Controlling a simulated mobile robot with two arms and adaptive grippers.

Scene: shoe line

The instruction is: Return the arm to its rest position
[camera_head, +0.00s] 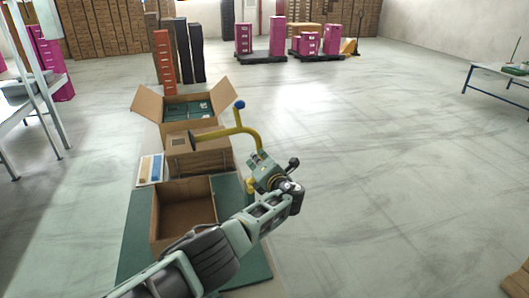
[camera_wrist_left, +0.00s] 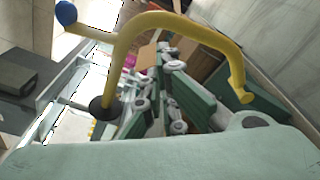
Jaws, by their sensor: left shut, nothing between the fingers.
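My left arm enters from the bottom of the head view. Its gripper (camera_head: 257,163) is shut and empty, above the floor just right of the cardboard boxes. A yellow bent tube (camera_head: 229,131) with a blue ball end and a dark round end shows by the gripper. It also crosses the left wrist view (camera_wrist_left: 165,20); I cannot tell how it is attached. Below the gripper's left side is an open, empty cardboard box (camera_head: 186,202), partly hidden by my arm. My right gripper is not in view.
A cardboard box (camera_head: 207,160) and an open box with dark green contents (camera_head: 200,90) stand farther back in the row. A green mat (camera_head: 132,245) lies beneath the near box. A table (camera_head: 22,92) stands left.

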